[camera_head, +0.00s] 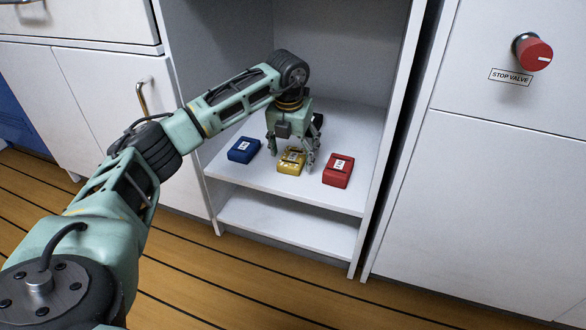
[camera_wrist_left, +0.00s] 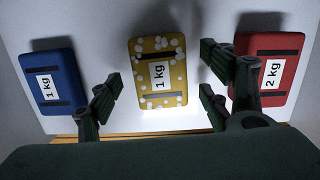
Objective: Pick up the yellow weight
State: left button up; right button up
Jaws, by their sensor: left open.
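The yellow weight (camera_head: 290,161) lies on the shelf between a blue weight (camera_head: 243,150) and a red weight (camera_head: 338,171). In the left wrist view the yellow weight (camera_wrist_left: 157,72) has white spots and a "1 kg" label. My left gripper (camera_head: 304,165) points down at the yellow weight from above. In the left wrist view the open fingers of my left gripper (camera_wrist_left: 159,108) stand apart on either side of the yellow weight's lower part, with nothing between them held. The right finger overlaps the edge of the red weight (camera_wrist_left: 270,70) in that view. My right gripper is not in view.
The blue weight (camera_wrist_left: 53,78) is labelled "1 kg" and the red one "2 kg". The shelf (camera_head: 235,176) is enclosed by cabinet side walls, with a lower shelf (camera_head: 290,225) below. A red stop valve knob (camera_head: 535,53) sits on the right panel.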

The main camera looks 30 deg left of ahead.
pick_arm(q)
jog(key=shift+f, duration=0.35)
grip_shut()
jog(key=shift+w+r, duration=0.1)
jog(key=shift+r, duration=0.05)
dwell(0.6)
